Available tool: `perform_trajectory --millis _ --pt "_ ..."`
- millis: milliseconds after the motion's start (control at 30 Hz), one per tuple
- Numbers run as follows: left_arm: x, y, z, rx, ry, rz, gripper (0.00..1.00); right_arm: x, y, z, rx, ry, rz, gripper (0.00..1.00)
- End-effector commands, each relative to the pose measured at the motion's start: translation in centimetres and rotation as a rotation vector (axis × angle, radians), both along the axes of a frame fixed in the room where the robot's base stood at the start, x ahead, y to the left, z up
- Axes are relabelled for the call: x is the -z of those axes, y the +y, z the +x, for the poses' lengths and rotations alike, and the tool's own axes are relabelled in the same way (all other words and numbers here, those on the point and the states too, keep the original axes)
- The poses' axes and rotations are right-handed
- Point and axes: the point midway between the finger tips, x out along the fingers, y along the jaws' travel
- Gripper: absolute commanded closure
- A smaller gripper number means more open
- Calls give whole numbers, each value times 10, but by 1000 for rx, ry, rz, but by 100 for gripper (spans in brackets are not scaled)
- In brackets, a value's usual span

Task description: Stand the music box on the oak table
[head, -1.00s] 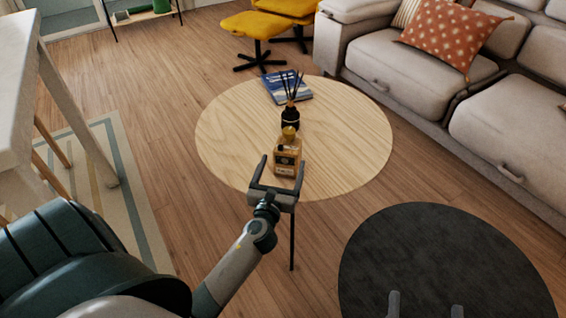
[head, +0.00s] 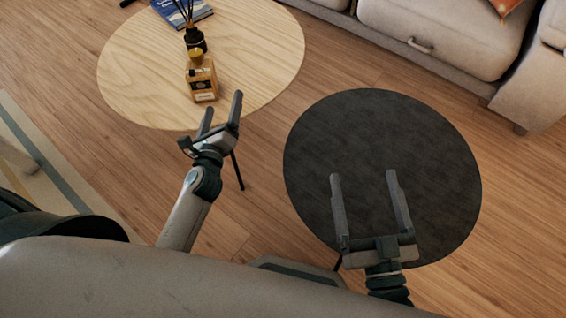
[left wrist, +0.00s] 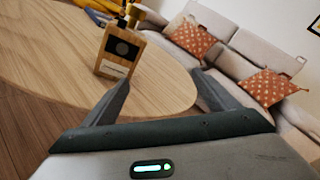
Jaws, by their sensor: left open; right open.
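My left gripper (head: 223,102) is open and empty, just off the table's front edge, apart from the box. My right gripper (head: 363,174) is open and empty over the round black table (head: 420,130).
A dark reed diffuser (head: 195,40) stands just behind the music box. A blue book (head: 190,8) lies at the back of the oak table. A grey sofa (head: 440,35) stands at the back right. The black table's top is clear.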

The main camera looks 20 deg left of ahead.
Motion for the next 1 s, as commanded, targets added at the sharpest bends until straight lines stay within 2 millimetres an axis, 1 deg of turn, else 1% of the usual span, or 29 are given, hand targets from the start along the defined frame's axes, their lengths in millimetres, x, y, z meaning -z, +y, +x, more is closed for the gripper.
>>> perform_trajectory --millis 33,67,100,167,200,267,300,367,400,467,500,600,700,833,1000 --pt "1 -21 -12 44 -15 -156 19 0 0 0 0 0 0 16" --pt "1 -34 -20 68 -22 -262 19 0 0 0 0 0 0 16" --pt "-1 -51 -29 101 -32 -408 19 0 0 0 0 0 0 16" --pt "-5 -77 -45 144 -38 -631 19 0 0 0 0 0 0 16" --pt "-8 -93 -56 171 -38 -781 19 0 0 0 0 0 0 16" --pt "-15 -117 -73 206 -31 -1009 19 0 0 0 0 0 0 16" --pt "-21 -131 -85 225 -24 -1161 19 0 0 0 0 0 0 16" --pt "-31 -152 -102 249 -5 -1392 19 0 0 0 0 0 0 16" --pt "-39 -165 -115 261 10 -1548 19 0 0 0 0 1 0 16" --pt "-51 -182 -132 274 37 -1772 19 0 0 0 0 1 0 16" --pt "-60 -191 -143 276 57 -1914 19 1 0 0 0 1 0 16" --pt "-80 -209 -165 274 107 -2222 19 1 0 0 0 1 -1 16" --pt "-95 -220 -181 263 148 -2444 19 1 0 0 0 1 -1 16" --pt "-105 -226 -190 251 180 -2595 19 1 0 0 -1 0 -1 16" --pt "-108 -227 -192 248 186 -2627 19 1 0 0 -1 1 -2 16"
